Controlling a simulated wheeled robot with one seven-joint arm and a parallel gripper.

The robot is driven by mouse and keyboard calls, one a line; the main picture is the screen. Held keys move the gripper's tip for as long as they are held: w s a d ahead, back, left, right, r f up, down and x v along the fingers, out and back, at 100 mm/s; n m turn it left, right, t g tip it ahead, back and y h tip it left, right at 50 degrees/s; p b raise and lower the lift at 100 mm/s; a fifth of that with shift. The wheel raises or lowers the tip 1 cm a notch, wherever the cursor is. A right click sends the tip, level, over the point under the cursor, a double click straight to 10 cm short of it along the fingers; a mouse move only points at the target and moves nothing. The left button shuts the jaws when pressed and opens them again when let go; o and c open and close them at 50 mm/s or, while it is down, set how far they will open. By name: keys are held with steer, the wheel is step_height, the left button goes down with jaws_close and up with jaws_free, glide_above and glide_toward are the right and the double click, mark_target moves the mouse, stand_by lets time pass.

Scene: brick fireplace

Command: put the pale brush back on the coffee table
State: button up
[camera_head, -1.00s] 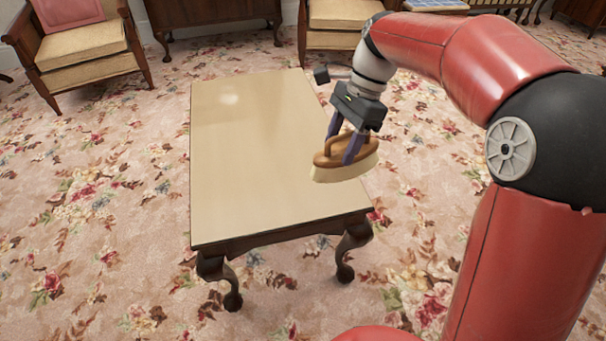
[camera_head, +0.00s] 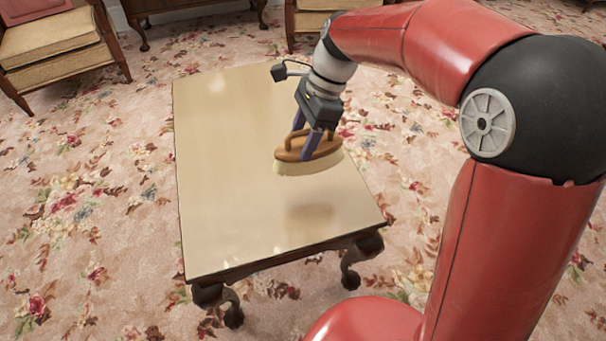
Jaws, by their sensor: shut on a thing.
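The pale brush (camera_head: 300,166) has a brown wooden back with a handle and cream bristles facing down. My gripper (camera_head: 305,143) is shut on the brush's handle from above. The brush hangs over the right part of the coffee table (camera_head: 225,215), with a blurred reflection of it on the tabletop below, so it seems to be a little above the surface. The coffee table has a pale glossy top and dark carved legs. The gripper's fingers partly cover the brush's handle.
The tabletop is otherwise bare. An armchair (camera_head: 60,45) stands at the upper left, and another chair (camera_head: 310,18) and a dark wooden piece of furniture (camera_head: 170,10) stand at the back. Floral carpet (camera_head: 90,200) surrounds the table.

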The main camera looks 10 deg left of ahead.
step_height(320, 180, down, 12)
steer(key=shift+r+b, duration=0.25)
steer(key=shift+b, duration=0.15)
steer(key=shift+f, duration=0.15)
steer(key=o, duration=1)
